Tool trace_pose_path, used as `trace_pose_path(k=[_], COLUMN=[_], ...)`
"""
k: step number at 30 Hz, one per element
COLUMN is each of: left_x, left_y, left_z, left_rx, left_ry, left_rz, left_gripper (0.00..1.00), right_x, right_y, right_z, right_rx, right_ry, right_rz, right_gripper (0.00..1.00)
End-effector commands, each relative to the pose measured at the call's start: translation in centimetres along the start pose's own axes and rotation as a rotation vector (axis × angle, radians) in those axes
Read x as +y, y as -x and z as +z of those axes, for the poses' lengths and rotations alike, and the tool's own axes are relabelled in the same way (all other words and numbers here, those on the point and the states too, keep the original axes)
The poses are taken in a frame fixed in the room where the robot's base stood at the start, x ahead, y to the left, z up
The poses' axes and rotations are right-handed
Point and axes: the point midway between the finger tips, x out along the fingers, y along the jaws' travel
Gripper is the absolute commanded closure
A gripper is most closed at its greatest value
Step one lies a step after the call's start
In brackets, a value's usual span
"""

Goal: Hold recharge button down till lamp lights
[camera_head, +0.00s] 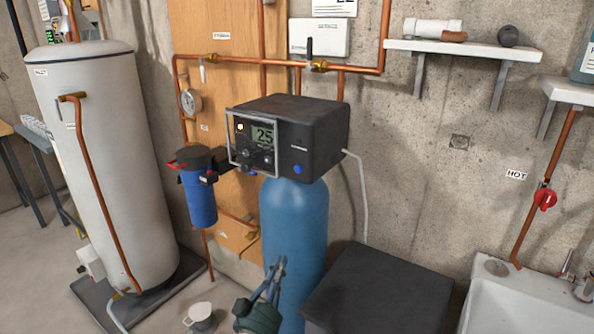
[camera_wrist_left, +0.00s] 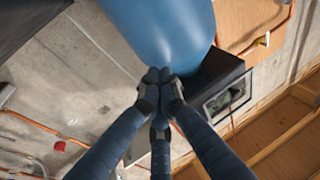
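The softener's black control head (camera_head: 315,120) sits on a blue tank (camera_head: 293,215). Its front has a display (camera_head: 264,134) reading 25, a small yellow round spot (camera_head: 240,127) left of the display, dark knobs or buttons below, and a blue round button (camera_head: 297,169) at lower right. I cannot read which is the recharge button or the lamp. My left gripper (camera_head: 279,264) is in front of the tank, below the control head and apart from its buttons. In the left wrist view its fingers (camera_wrist_left: 159,76) meet at the tips, empty. My right gripper is out of view.
A blue filter (camera_head: 199,197) hangs left of the tank. A black box (camera_head: 380,290) stands right of it, a white sink (camera_head: 525,305) farther right, and a tall white heater (camera_head: 105,150) far left.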

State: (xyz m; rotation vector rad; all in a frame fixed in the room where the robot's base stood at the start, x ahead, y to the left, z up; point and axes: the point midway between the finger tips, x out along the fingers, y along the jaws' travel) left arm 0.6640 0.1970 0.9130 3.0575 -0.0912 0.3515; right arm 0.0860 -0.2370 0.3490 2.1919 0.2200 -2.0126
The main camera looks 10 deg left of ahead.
Motion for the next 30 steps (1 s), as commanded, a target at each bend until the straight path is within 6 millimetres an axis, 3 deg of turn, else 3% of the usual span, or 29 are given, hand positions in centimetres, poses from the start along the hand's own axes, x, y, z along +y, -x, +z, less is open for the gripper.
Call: trace_pose_path(k=[1, 3, 9, 15, 21, 30], left_x=[0.0, -0.1, -0.4, -0.5, -0.6, -0.6], left_y=[-0.9, -1.6, -2.7, -2.5, -2.3, -2.3], left_z=[-2.7, -6.0, -15.2, -21.1, -23.1, -23.1], left_rx=[0.058, 0.132, 0.334, 0.467, 0.512, 0.512], left_ry=[0.003, 0.005, 0.007, 0.009, 0.009, 0.009], left_rz=[-0.001, -0.001, -0.002, -0.001, -0.001, -0.001], left_gripper=[1.00, 1.00, 1.00, 1.00, 1.00, 1.00], right_x=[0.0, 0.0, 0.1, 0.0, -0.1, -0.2], right_y=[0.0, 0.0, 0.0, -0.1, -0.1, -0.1], right_z=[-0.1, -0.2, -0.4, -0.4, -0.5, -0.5], right_rx=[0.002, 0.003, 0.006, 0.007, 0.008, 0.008], right_ry=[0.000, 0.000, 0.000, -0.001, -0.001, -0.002], right_rz=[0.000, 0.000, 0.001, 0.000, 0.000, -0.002], right_gripper=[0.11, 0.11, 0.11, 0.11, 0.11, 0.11])
